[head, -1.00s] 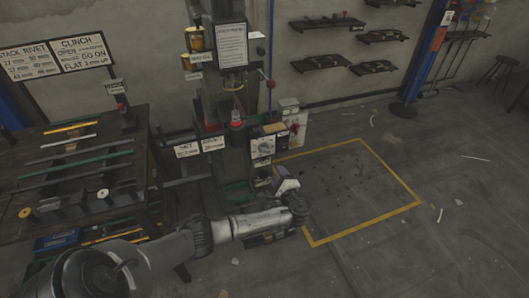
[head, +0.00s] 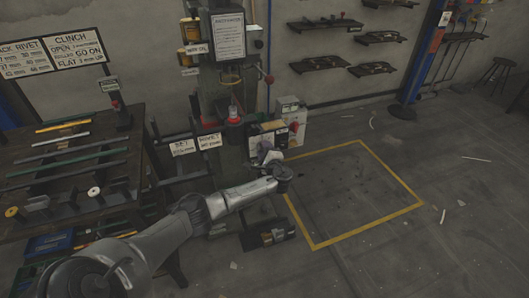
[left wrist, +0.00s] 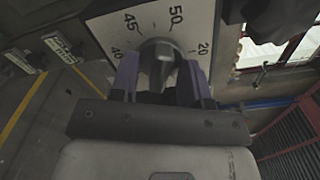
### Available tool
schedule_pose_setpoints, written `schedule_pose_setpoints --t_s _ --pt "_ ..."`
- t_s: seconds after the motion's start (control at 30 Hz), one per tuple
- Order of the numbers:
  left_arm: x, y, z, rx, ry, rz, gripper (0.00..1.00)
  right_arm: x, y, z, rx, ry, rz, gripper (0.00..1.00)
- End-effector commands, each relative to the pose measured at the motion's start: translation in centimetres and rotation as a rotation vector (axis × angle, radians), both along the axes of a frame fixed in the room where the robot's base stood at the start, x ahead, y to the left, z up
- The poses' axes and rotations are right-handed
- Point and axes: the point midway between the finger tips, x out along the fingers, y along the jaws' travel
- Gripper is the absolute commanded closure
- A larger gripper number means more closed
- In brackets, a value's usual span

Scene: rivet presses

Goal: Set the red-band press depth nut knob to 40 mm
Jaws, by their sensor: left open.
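The press (head: 228,90) stands left of the middle in the head view, with a red band low on its front. In the left wrist view, the grey knob (left wrist: 158,65) sits on a white dial plate (left wrist: 185,22) with 45, 50, 40 and 20 readable around it. My left gripper (left wrist: 160,80) is open, its two purple fingers on either side of the knob; I cannot tell whether they touch it. Any pointer mark on the knob is not clear. My right gripper is out of view.
A dark workbench (head: 75,165) with bars and small parts is at the left. A small box with a red knob (head: 292,127) stands just right of the press. A yellow-outlined floor area (head: 355,195) to the right is empty. Shelves (head: 330,22) hang on the back wall.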

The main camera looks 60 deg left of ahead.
Motion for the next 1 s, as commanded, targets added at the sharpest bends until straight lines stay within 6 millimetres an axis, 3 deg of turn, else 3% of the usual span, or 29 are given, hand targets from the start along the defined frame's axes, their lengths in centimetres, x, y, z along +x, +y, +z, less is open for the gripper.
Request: schedule_pose_setpoints --t_s 0.33,0.8,1.0 --pt "0.06 0.23 0.02 0.0 0.0 0.0 0.57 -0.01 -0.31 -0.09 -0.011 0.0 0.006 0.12" --pt "0.05 0.2 -0.01 0.0 0.0 -0.001 1.0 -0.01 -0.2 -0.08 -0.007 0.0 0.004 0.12" --pt "0.05 0.18 -0.05 -0.002 -0.007 -0.001 1.0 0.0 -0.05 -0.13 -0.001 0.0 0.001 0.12"
